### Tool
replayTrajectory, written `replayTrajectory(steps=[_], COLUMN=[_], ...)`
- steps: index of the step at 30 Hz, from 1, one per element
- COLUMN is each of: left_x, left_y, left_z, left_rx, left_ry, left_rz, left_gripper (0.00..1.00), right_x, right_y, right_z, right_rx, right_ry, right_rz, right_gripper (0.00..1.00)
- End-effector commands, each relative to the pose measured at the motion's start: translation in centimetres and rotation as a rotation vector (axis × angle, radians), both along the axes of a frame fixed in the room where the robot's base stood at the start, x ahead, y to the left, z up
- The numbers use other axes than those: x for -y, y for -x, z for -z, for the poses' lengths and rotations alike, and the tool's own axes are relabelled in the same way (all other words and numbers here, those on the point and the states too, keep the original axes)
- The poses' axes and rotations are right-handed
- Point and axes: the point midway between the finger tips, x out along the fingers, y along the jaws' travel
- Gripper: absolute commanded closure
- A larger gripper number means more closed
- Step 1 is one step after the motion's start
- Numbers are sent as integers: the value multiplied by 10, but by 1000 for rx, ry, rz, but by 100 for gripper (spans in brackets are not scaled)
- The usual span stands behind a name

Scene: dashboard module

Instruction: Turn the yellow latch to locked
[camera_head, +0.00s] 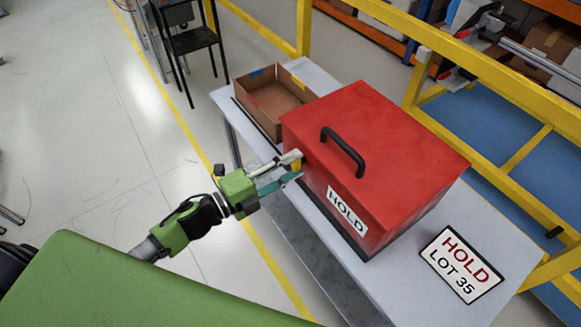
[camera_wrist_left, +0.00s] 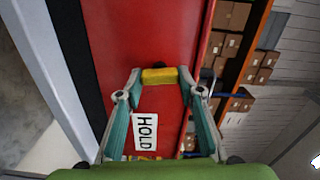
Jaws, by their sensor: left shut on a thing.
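A red box (camera_head: 375,130) with a black top handle and a HOLD label stands on the grey table. The small yellow latch (camera_head: 297,167) is on the box's left-hand front face, near its upper left edge. My left gripper (camera_head: 292,169) reaches it from the left and is shut on it. In the left wrist view the yellow latch (camera_wrist_left: 160,76) lies crosswise between the fingertips, against the red face. The fingers partly hide the latch in the head view. My right gripper does not show.
An open cardboard box (camera_head: 268,98) stands beside the red box on the table (camera_head: 410,292). A HOLD LOT 35 sign (camera_head: 462,264) lies at the table's right. Yellow rails (camera_head: 500,91) run behind. A black chair (camera_head: 190,40) stands on the floor at the upper left.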

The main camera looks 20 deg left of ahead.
Motion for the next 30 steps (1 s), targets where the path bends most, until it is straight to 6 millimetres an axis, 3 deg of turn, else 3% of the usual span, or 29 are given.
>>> replayTrajectory(steps=[25, 26, 27, 30], left_x=[1, 1, 1, 0], left_y=[1, 1, 1, 1], left_z=[2, 2, 2, 1], left_rx=[84, 84, 84, 83], left_ry=[-111, -111, -111, -110], left_rz=[2, 2, 2, 1], left_gripper=[87, 60, 50, 49], right_x=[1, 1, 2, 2], right_y=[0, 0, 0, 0], right_z=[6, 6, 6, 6], right_rx=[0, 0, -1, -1], right_ry=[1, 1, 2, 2], right_rz=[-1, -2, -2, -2], right_gripper=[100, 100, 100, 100])
